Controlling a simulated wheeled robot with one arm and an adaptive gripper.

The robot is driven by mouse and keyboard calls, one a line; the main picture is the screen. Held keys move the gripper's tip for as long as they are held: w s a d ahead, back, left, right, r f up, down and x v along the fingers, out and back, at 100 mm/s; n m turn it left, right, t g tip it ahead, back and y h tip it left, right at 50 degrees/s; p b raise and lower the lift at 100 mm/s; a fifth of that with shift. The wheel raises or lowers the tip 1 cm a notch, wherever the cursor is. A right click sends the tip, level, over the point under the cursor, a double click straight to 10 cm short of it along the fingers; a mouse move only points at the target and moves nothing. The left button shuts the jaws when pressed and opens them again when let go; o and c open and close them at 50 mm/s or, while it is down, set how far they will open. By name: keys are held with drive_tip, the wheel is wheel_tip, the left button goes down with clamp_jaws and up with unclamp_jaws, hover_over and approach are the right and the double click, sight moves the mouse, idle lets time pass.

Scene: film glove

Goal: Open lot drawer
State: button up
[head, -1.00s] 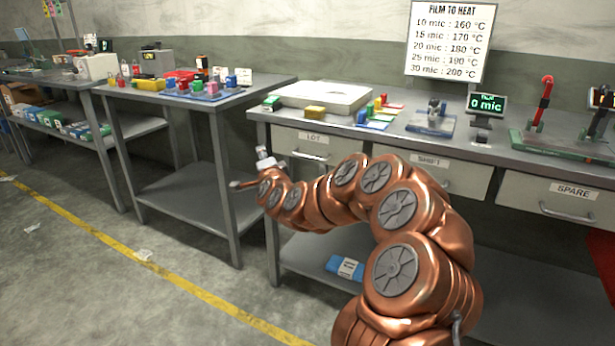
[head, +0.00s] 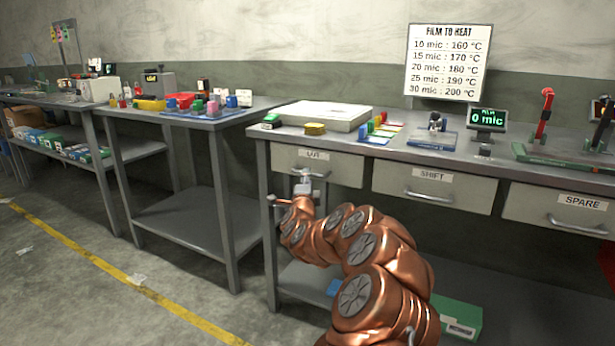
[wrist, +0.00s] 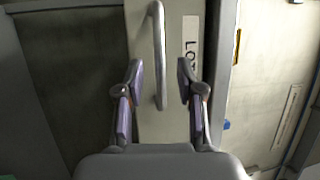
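The lot drawer (head: 340,167) is the leftmost of the drawers under the workbench and looks shut. Its label reads LOT, and its grey bar handle is mostly hidden behind my gripper in the head view. In the wrist view the handle (wrist: 158,55) runs upright in the picture, beside the label. My gripper (wrist: 160,82) is open, with one finger on each side of the handle's near part. In the head view my gripper (head: 306,180) is in front of the drawer.
The shift drawer (head: 450,190) and spare drawer (head: 540,207) are to the right. The workbench top (head: 390,143) holds a white slab (head: 325,115), small blocks and a display (head: 487,119). A second table (head: 180,118) stands left. Open floor lies in front.

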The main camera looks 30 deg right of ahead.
drive_tip(key=shift+x, duration=1.75)
drive_tip(key=shift+c, duration=0.4)
clamp_jaws()
